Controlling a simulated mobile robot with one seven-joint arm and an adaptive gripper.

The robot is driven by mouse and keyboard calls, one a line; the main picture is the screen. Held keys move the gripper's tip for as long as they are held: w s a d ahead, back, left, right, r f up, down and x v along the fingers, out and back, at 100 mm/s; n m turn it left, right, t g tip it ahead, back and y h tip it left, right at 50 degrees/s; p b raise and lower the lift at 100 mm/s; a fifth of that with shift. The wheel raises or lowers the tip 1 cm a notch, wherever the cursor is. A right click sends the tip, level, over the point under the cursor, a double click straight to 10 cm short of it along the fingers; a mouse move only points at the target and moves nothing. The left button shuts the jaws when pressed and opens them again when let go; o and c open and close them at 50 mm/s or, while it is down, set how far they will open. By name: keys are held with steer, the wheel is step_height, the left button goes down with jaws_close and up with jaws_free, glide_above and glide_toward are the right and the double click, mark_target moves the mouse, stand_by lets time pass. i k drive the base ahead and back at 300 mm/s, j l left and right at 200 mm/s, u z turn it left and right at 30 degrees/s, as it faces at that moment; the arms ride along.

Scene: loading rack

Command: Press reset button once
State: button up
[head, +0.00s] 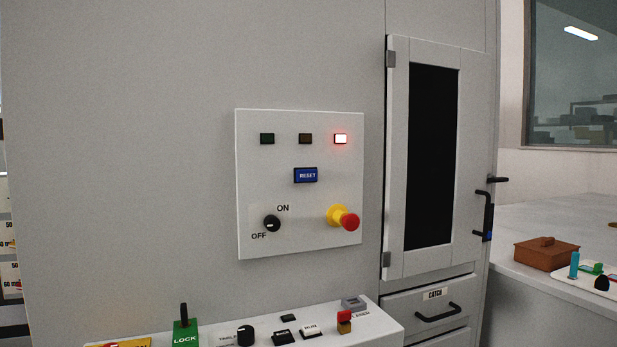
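A blue reset button (305,175) with white RESET lettering sits near the middle of a pale control panel (258,200) on the grey cabinet wall. Above it are three small indicator lamps. The right lamp (340,139) glows red; the left green one (267,139) and the middle one (305,139) are dark. Below the button are a black ON/OFF knob (271,224) and a red emergency stop (349,222) on a yellow collar. Nothing covers the reset button. My gripper does not show in the head view.
A sloped console (376,328) with a green LOCK lever (184,330), knobs and buttons juts out below the panel. A cabinet door (398,160) with a dark window stands right, above a CATCH drawer (434,302). A brown box (546,255) lies on the right counter.

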mark_target(303, 175)
steer(key=i+l+u, duration=0.2)
steer(key=l, duration=0.2)
steer(key=l+u, duration=0.15)
steer(key=l, duration=0.2)
steer(key=i+l+u, duration=0.2)
steer(key=l, duration=0.25)
steer(key=l+u, duration=0.15)
steer(key=l, duration=0.25)
